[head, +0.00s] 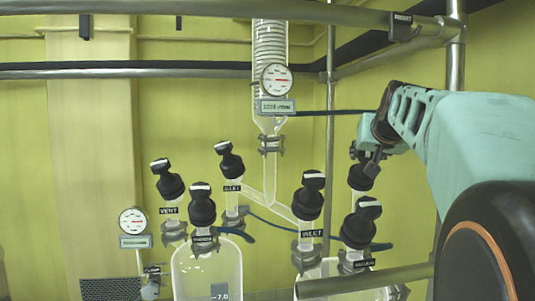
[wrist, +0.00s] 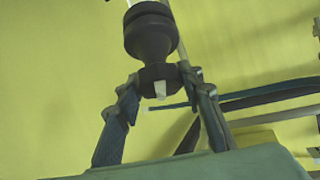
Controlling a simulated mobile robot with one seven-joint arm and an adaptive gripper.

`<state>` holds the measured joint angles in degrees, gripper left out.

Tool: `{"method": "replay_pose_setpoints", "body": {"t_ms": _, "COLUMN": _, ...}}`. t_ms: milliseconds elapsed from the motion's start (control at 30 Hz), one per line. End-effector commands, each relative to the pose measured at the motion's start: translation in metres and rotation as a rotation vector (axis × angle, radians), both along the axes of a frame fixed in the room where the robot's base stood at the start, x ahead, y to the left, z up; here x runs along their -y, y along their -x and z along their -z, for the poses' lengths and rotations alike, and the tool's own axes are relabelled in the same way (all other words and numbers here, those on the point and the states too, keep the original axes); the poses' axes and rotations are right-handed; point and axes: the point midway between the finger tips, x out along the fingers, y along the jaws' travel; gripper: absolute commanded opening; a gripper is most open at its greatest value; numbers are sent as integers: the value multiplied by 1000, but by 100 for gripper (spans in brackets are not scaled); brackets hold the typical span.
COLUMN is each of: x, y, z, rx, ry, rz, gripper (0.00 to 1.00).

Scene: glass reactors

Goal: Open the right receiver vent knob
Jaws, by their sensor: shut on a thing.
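The right receiver vent knob (head: 361,178) is black and sits on a glass neck at the right, partly hidden by my gripper; its label does not show. My gripper (head: 370,158) reaches it from the upper right, at its top. In the wrist view, the two fingers of my gripper (wrist: 163,82) are on either side of the narrow black end of the knob (wrist: 150,38), which carries a white mark. The fingers are shut on this end. How far the knob is turned cannot be told.
A black knob labelled INLET (head: 313,190) stands left of the gripped one, and another black knob (head: 361,225) stands just in front and below. A glass column (head: 270,60) with a dial gauge (head: 276,79) hangs at centre. A metal post (head: 456,50) and rails frame the right.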

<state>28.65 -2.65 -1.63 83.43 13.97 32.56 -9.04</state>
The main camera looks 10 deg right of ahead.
Motion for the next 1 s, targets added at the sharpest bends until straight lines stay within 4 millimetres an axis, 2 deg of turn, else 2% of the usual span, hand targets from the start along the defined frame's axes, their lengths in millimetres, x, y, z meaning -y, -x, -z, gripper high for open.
{"method": "replay_pose_setpoints", "body": {"t_ms": 367, "x": 0, "y": -1, "z": 3, "rx": -16, "ry": 72, "rz": -126, "gripper": 11}}
{"method": "replay_pose_setpoints", "body": {"t_ms": 1000, "x": 0, "y": -1, "z": -1, "rx": -72, "ry": 276, "rz": -495, "gripper": 11}}
